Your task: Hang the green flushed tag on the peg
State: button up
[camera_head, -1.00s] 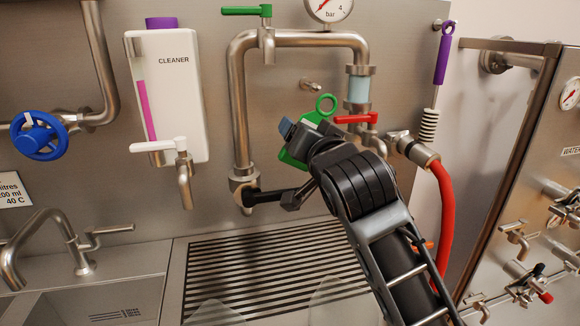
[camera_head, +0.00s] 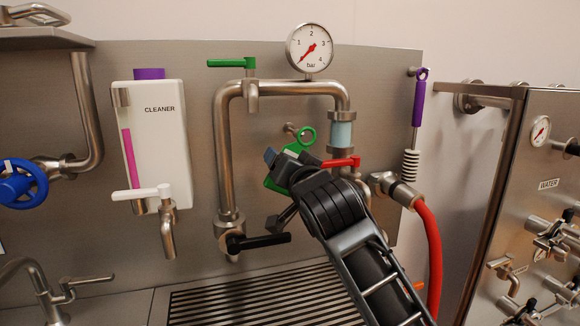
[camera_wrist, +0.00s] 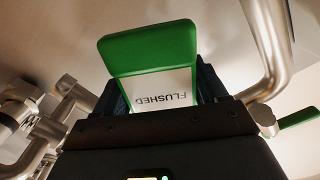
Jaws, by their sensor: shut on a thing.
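The green flushed tag (camera_head: 277,183) has a ring (camera_head: 306,138) at its upper end. My gripper (camera_head: 277,158) is shut on the tag in front of the steel back panel. The wrist view shows its green end and a white face reading FLUSHED (camera_wrist: 165,88), upside down, between my fingers. The short metal peg (camera_head: 290,128) sticks out of the panel inside the pipe bend. The ring shows just right of and slightly below the peg tip; I cannot tell whether they touch. My wrist hides part of the tag.
A steel pipe (camera_head: 226,150) arches around the peg, with a pressure gauge (camera_head: 310,48) above. A red-handled valve (camera_head: 341,162) sits close right of my gripper; a black lever (camera_head: 262,241) is below left. A cleaner bottle (camera_head: 158,150) hangs left, a red hose (camera_head: 434,250) right.

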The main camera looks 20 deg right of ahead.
jog(key=w+f+b, duration=0.1)
jog(key=w, duration=0.5)
jog(key=shift+f, duration=0.15)
dwell(0.5)
jog(key=shift+w, duration=0.1)
dwell(0.6)
jog(key=o, duration=1.1)
